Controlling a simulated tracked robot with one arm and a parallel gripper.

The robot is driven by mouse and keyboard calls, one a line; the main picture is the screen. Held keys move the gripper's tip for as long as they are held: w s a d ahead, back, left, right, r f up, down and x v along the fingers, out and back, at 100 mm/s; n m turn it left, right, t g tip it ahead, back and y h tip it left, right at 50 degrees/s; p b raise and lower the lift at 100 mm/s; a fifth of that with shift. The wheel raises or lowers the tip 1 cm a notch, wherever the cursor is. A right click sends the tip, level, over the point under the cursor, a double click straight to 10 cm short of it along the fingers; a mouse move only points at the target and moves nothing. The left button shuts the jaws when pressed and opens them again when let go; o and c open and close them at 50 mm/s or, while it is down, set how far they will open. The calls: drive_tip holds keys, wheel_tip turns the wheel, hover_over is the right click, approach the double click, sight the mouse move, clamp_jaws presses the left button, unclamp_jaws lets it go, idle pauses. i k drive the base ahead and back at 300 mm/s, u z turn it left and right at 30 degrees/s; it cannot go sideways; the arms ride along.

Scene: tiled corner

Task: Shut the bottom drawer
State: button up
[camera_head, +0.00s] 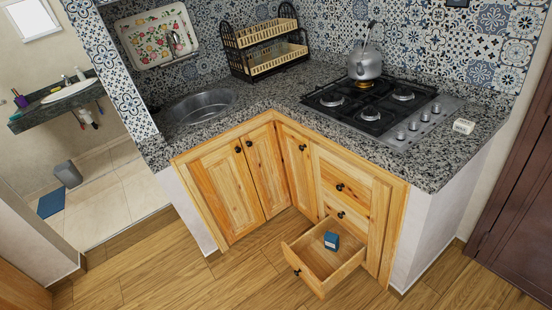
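The bottom drawer (312,275) is pulled well out from the wooden cabinet, below two shut drawer fronts. It has a dark round knob on its front panel. A small blue box (332,241) lies inside it, toward the back. The shut middle drawer (341,212) and top drawer (340,187) are flush with the cabinet (357,170). My gripper is not in view.
The wooden floor (215,285) in front and to the left of the drawer is clear. A granite counter (262,102) above holds a gas stove (372,108), kettle (365,62), sink (203,106) and dish rack (264,50). A dark door (519,210) stands at right.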

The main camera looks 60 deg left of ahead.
sight(322, 269)
drive_tip(key=u, duration=0.55)
drive_tip(key=i, duration=0.95)
drive_tip(key=u, duration=1.15)
